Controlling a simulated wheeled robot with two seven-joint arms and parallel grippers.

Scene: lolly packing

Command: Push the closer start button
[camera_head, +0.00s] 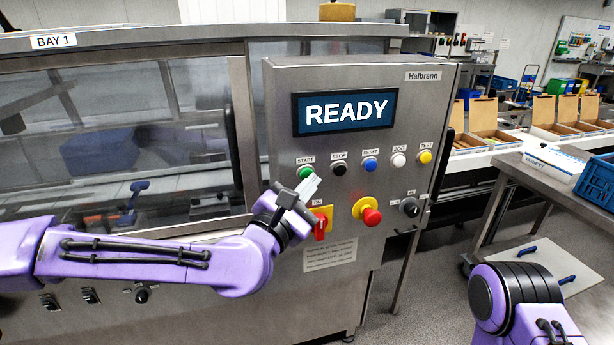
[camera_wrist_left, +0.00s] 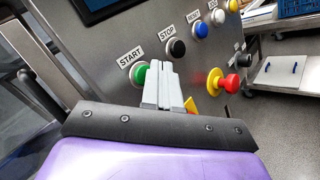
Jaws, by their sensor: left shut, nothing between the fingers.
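The green start button (camera_head: 306,172) sits at the left end of the button row on the steel control panel, under a START label. It also shows in the left wrist view (camera_wrist_left: 138,76), partly hidden behind my fingers. My left gripper (camera_head: 313,183) is shut and empty. Its fingertips are just below and right of the green button in the head view. In the left wrist view the fingers overlap the button's right side. I cannot tell whether they touch it. The panel display (camera_head: 345,112) reads READY. My right gripper is out of view.
Black stop (camera_head: 339,169), blue (camera_head: 370,164), white (camera_head: 398,159) and yellow (camera_head: 424,156) buttons continue the row. A red switch (camera_head: 321,224) on a yellow plate and a red emergency knob (camera_head: 371,216) stick out below. A steel table (camera_head: 540,180) stands at right.

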